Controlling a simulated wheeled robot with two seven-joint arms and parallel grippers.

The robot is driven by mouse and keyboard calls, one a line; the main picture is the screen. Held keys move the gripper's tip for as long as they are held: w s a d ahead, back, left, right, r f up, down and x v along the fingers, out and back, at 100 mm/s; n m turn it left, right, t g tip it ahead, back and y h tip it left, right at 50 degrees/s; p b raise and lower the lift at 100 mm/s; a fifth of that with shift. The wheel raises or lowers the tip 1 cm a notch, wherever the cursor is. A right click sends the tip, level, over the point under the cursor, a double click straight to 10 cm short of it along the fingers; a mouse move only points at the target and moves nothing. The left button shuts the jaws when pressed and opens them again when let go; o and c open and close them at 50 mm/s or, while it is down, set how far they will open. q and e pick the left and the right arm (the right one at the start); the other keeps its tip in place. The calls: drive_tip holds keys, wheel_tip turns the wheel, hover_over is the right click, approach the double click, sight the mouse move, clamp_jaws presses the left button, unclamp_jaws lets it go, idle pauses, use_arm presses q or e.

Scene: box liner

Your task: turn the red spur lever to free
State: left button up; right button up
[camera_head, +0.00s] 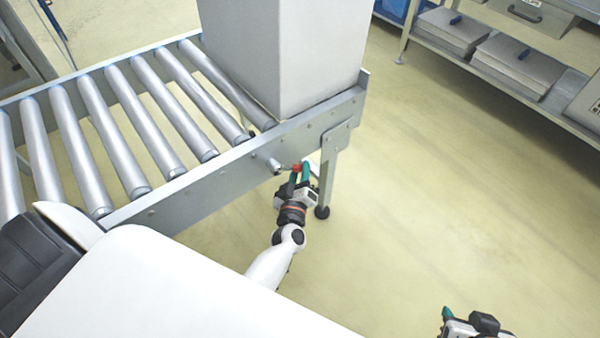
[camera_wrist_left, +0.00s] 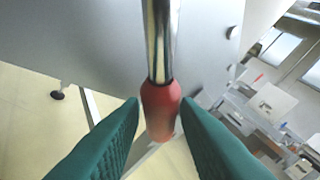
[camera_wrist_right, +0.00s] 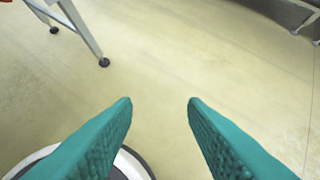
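The spur lever is a metal rod with a red knob (camera_head: 297,167), sticking out from the conveyor's side rail. In the left wrist view the red knob (camera_wrist_left: 160,112) hangs at the end of its shiny rod (camera_wrist_left: 159,42). The fingers partly hide the knob in the head view. My right gripper (camera_wrist_right: 160,105) is open and empty over bare floor, far from the lever; it shows at the bottom right of the head view.
A roller conveyor (camera_head: 205,185) runs across the left, with a large grey box (camera_head: 285,55) at its far end. A conveyor leg (camera_head: 326,180) stands just right of my left gripper. A shelf rack (camera_head: 500,85) is at the upper right. The floor between is clear.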

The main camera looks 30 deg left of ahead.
use_arm(q)
drive_tip(key=shift+c, duration=0.2)
clamp_jaws()
drive_tip(key=w+n+t+b, duration=0.1)
drive_tip(key=b, duration=0.1)
drive_tip(key=shift+d+r+b, duration=0.15)
drive_tip(key=shift+r+b, duration=0.2)
drive_tip(key=shift+r, duration=0.05)
drive_tip(key=shift+w+d+r+n+t+y+b, duration=0.15)
drive_tip(key=shift+w+r+n+t+y+b, duration=0.1)
drive_tip(key=shift+r+n+t+y+b, duration=0.6)
drive_tip(key=shift+h, duration=0.25)
use_arm(e)
drive_tip(key=w+a+r+t+y, duration=0.2)
drive_tip(key=w+r+t, duration=0.2)
drive_tip(key=r+t, duration=0.2)
drive_tip(key=w+a+r+t+y, duration=0.1)
drive_tip(key=w+a+r+t, duration=0.2)
drive_tip(key=r+t, duration=0.4)
wheel_tip(320, 180, up, 3)
drive_tip(key=shift+w+f+n+y, duration=0.2)
drive_tip(key=shift+w+n+y, duration=0.15)
drive_tip(key=shift+w, duration=0.55)
use_arm(q)
drive_tip(key=shift+o, duration=0.2)
unclamp_jaws()
use_arm(e)
drive_tip(key=shift+d, duration=0.1)
